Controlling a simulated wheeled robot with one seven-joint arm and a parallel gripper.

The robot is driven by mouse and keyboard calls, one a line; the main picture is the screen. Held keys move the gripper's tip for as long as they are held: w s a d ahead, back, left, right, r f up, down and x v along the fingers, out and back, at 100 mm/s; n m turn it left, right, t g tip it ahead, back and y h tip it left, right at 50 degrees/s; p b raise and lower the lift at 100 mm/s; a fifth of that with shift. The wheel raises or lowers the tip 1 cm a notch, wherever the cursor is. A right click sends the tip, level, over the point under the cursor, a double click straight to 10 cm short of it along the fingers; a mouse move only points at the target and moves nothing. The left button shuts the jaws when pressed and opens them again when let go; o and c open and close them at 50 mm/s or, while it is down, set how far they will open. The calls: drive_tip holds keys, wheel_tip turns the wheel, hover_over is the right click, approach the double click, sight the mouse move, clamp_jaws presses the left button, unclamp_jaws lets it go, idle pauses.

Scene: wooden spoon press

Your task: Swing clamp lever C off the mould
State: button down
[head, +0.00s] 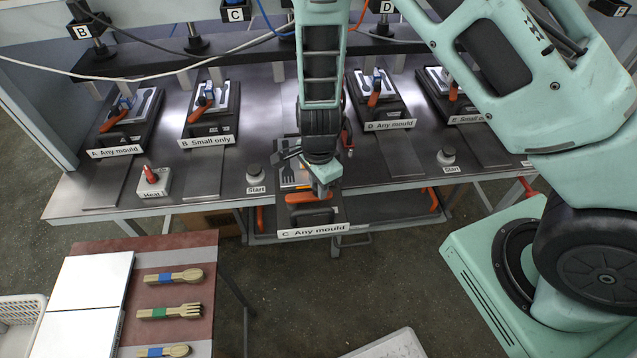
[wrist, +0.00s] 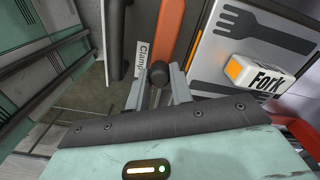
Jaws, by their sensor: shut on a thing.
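Station C's carriage (head: 312,231), labelled "C Any mould", stands out past the front edge of the press table. On it lies a grey mould (head: 290,176) with a dark fork shape; it also shows in the wrist view (wrist: 230,55) with a "Fork" block. The orange clamp lever C (head: 300,197) lies along the mould's near side, beside a "Clamp" label in the wrist view (wrist: 165,35). My gripper (wrist: 158,84) is shut on the lever's dark round knob (wrist: 158,72). In the head view my wrist hides part of the lever and mould.
Stations A (head: 115,152), B (head: 207,141) and D (head: 390,125) stand back on the table (head: 75,197). A heat button (head: 152,182) and a start button (head: 256,178) are left of C. A side table (head: 205,310) holds wooden cutlery at the lower left.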

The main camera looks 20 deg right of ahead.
drive_tip(key=c, duration=1.2)
unclamp_jaws()
drive_tip(key=shift+c, duration=0.2)
wheel_tip(320, 180, up, 18)
drive_tip(key=shift+f, duration=0.25)
drive_tip(key=s+a+n+b, duration=0.2)
drive_tip(key=s+n+b, duration=0.2)
drive_tip(key=s+n, duration=0.6)
drive_tip(key=s+a+n+b, duration=0.1)
drive_tip(key=s+n+b, duration=0.2)
drive_tip(key=s+n, duration=0.7)
drive_tip(key=n, duration=0.3)
drive_tip(key=shift+s+a+r+y+b, duration=0.25)
drive_tip(key=shift+a+r+y+b, duration=0.05)
drive_tip(key=shift+a+b, duration=0.1)
